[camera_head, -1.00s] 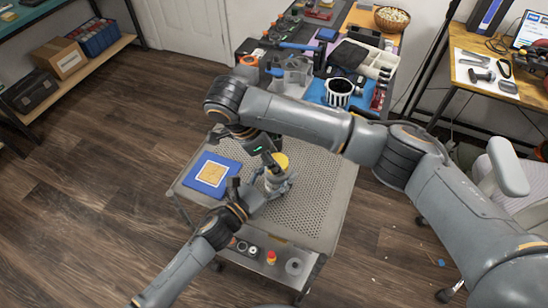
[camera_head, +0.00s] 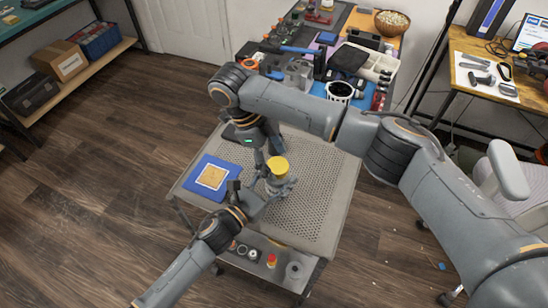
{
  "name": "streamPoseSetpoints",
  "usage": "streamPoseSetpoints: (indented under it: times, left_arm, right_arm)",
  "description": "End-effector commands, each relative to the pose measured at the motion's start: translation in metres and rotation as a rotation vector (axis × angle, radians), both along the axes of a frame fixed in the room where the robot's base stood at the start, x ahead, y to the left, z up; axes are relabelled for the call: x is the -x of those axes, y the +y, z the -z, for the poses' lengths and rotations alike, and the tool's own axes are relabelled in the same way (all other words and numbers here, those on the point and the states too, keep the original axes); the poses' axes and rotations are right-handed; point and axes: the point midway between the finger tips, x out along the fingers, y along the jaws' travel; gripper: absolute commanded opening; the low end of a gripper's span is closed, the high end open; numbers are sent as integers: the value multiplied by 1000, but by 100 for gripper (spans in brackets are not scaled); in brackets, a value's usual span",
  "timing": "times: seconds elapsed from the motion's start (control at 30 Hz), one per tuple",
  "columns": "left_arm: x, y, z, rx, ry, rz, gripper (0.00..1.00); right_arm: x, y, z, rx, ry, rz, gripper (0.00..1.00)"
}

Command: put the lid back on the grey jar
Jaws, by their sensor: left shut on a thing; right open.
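The grey jar (camera_head: 275,184) stands upright over the perforated top of the cart, partly hidden by my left gripper. My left gripper (camera_head: 271,190) is shut on the jar's side. The yellow lid (camera_head: 278,165) is on top of the jar and looks roughly level. Whether it is fully seated, I cannot tell. My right gripper (camera_head: 268,160) points down just left of and behind the lid. It is open and holds nothing, and its fingers are partly hidden by its own arm.
A blue mat (camera_head: 198,188) with a tan square board lies on the cart's left side. The cart's perforated top (camera_head: 310,205) is bare to the right. Behind the cart is a workbench crowded with tools and a white ribbed cup (camera_head: 339,91).

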Motion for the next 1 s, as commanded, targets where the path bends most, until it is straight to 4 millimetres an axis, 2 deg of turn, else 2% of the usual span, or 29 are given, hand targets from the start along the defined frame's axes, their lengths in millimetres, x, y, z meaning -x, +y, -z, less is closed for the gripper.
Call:
streamPoseSetpoints:
  times: [0.17, 0.37, 1.0]
  left_arm:
    - [0, 0, 2, -3, 2, -1, 0]
    - [0, 1, 2, -3, 2, -1, 0]
    - [0, 1, 1, -4, 2, -2, 0]
  right_arm:
    - [0, 0, 0, -10, 14, -39, 68]
    - [-1, -1, -6, -67, 101, -291, 68]
    - [-3, -3, -33, -269, 430, -1600, 68]
